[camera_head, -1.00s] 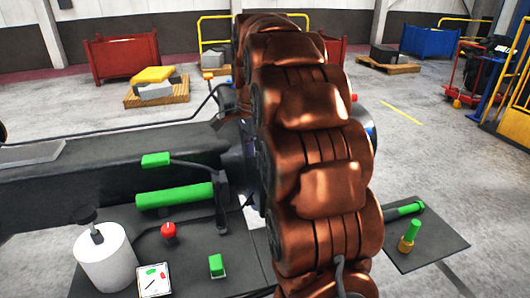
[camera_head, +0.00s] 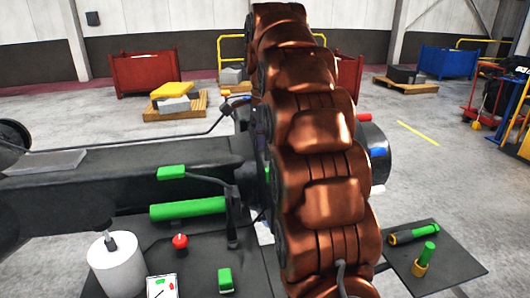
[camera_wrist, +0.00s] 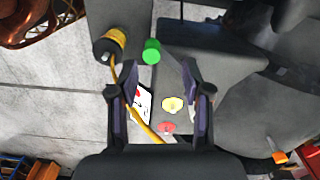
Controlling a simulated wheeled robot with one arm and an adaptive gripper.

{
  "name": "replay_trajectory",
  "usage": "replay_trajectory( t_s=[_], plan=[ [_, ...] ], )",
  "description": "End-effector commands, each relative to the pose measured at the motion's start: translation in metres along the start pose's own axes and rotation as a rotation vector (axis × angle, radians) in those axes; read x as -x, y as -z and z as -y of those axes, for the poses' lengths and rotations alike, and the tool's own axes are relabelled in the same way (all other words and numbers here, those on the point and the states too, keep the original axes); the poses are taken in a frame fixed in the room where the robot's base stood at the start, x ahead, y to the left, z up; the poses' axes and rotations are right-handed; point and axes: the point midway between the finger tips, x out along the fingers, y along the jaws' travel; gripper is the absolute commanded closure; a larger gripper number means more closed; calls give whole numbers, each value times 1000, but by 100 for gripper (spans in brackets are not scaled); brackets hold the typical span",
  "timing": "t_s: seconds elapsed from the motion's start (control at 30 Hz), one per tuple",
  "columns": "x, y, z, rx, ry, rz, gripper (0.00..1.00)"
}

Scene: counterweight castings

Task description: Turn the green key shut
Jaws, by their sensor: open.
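My gripper (camera_wrist: 160,74) shows in the wrist view with its two dark fingers spread apart and nothing between the tips. A round green piece (camera_wrist: 152,51) lies just beyond the fingertips, apart from them. I cannot tell for sure whether it is the key. In the head view, a small upright green block (camera_head: 226,280) stands on the dark front table, right of a red knob (camera_head: 180,243). A green cylinder (camera_head: 188,208) and a green block (camera_head: 171,172) are on the dark machine behind. My gripper cannot be made out in the head view.
A white cylinder (camera_head: 117,265) and a white card (camera_head: 162,287) are on the front table. A dark plate (camera_head: 455,262) at right bears a green peg in a yellow base (camera_head: 423,262). A yellow-and-black cylinder (camera_wrist: 108,45) with a yellow cord lies left of the green piece.

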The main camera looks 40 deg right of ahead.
Motion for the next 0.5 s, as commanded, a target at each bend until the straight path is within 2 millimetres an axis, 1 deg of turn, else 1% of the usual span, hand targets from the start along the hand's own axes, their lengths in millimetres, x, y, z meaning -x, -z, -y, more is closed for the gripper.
replay_trajectory(
  t_s=[0.1,0.5],
  plan=[
    [9,0,1,1,3,-1,51],
    [-2,-18,-16,119,-13,3,51]
  ],
)
